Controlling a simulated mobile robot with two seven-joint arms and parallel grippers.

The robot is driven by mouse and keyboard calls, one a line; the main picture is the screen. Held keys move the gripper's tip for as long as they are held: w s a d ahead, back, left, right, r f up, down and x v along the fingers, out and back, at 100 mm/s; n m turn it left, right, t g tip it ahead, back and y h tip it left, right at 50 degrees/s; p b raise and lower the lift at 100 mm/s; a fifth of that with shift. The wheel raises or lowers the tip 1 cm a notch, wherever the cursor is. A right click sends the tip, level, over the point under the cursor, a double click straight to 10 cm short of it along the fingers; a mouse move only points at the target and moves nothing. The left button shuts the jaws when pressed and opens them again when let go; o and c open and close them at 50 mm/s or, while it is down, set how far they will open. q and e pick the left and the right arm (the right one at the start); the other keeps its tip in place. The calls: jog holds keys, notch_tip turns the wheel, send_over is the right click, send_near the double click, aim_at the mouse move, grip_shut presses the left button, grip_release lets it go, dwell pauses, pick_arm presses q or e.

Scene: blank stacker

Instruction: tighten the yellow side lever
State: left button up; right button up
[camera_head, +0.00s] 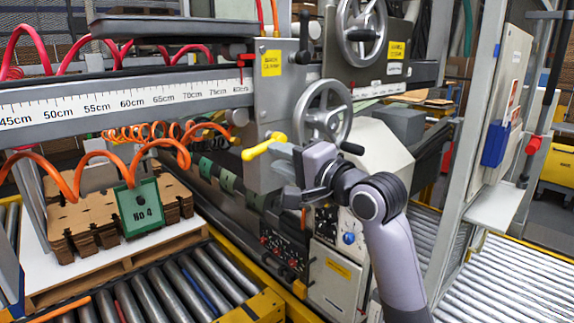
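The yellow side lever (260,149) sticks out to the left from the grey carriage of the machine, below the ruler beam. It slopes down a little toward its rounded left end. My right gripper (288,160) is beside the lever's right end, with my arm coming up from the bottom right. Its fingers are small and partly hidden by the wrist. I cannot tell whether they touch the lever or whether they are open. My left gripper is out of view.
A handwheel (324,92) sits just above my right gripper, and a larger handwheel (362,14) is higher up. Orange coiled hoses (82,158) hang at the left. A pallet (118,271) with stacked brown blanks (88,228) stands by the roller conveyor (160,290). A control panel (345,236) is below my wrist.

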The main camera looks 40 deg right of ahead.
aim_at(262, 150)
jog(key=shift+w+a, duration=0.15)
jog(key=shift+w, duration=1.2)
jog(key=shift+w+a, duration=0.1)
jog(key=shift+w, duration=1.25)
jog(key=d+f+n, duration=0.1)
jog(key=n, duration=0.2)
jog(key=d+f+n+b, duration=0.1)
jog(key=n, duration=0.3)
jog(key=d+f+n+b, duration=0.1)
jog(key=f+n, duration=0.1)
jog(key=n, duration=0.2)
jog(key=shift+w, duration=0.1)
jog(key=n, duration=0.2)
jog(key=d+n+p, duration=0.1)
jog(key=d+n, duration=0.1)
jog(key=n, duration=0.1)
jog(key=shift+w+d+f+n, duration=0.1)
jog(key=shift+d+n, duration=0.15)
jog(key=shift+n, duration=0.05)
jog(key=shift+f, duration=0.1)
jog(key=s+b, duration=0.4)
jog(key=s, duration=0.5)
jog(key=shift+d, duration=0.25)
